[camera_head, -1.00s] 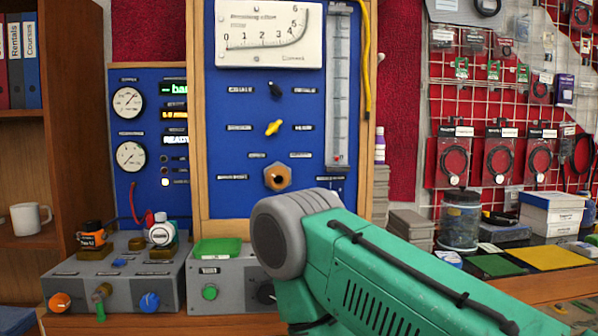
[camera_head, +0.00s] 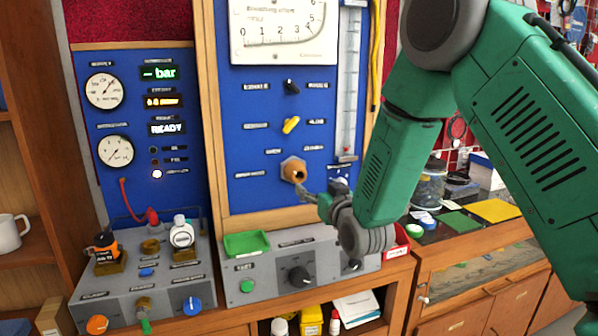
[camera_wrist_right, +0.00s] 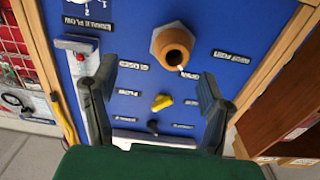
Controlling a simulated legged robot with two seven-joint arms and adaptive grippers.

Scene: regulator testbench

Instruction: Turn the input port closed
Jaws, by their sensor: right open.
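A brass-orange hexagonal port fitting (camera_head: 293,170) with a dark round opening is on the lower part of the blue panel (camera_head: 235,110). Small label plates sit beside and above it; their text is too blurred to read surely. In the right wrist view the port (camera_wrist_right: 173,47) shows large near the top, with a small light pointer mark at its rim. My right gripper (camera_head: 312,194) is just below and right of the port, apart from it. In the wrist view the right gripper (camera_wrist_right: 155,82) is open and empty, its fingers spread wide below the port. My left gripper is out of view.
A yellow knob (camera_head: 291,125) and a black knob (camera_head: 292,87) are above the port on the panel. A grey box (camera_head: 268,262) with a green tray (camera_head: 246,244) stands below it. A second grey box (camera_head: 140,290) with bottles is at the left.

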